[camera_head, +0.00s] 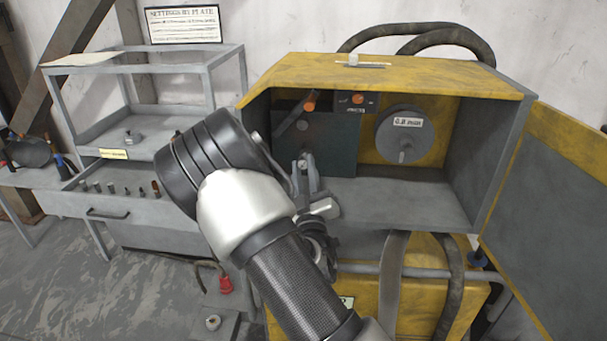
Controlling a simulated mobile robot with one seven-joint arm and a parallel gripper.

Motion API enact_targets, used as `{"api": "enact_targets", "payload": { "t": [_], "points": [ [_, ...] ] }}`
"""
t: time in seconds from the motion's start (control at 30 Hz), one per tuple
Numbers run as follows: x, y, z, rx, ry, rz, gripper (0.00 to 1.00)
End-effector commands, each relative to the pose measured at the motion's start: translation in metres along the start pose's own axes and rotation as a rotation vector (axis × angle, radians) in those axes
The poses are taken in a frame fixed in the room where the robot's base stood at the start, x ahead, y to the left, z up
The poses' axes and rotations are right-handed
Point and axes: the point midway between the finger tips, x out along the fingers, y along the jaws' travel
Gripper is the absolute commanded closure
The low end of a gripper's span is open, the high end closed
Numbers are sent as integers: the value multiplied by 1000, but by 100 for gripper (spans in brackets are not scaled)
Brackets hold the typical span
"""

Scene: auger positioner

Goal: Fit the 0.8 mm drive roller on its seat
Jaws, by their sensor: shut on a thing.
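My gripper (305,174) is inside the open yellow feeder box (390,68), in front of its dark drive plate (338,150). Its fingers point up and away and are shut on a small silvery piece (302,164), which seems to be the drive roller; its size mark cannot be read. The piece is at the lower left of the plate; whether it touches the plate or sits on the seat cannot be told. The seat is hidden behind the fingers. An orange-tipped lever (307,107) slants above it.
A spool marked 0.8 mm (399,145) hangs right in the box. The box door (562,170) stands open at right. At left, an open drawer (98,205) holds several small parts, under a shelf with a round part (131,138). The box floor (405,192) is clear.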

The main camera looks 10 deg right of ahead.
Motion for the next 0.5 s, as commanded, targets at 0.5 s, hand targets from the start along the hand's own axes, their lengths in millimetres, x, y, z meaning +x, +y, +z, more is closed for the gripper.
{"api": "enact_targets", "payload": {
  "t": [0.5],
  "points": [
    [19, 0, 8, 0, 1, 2, 100]
  ]
}}
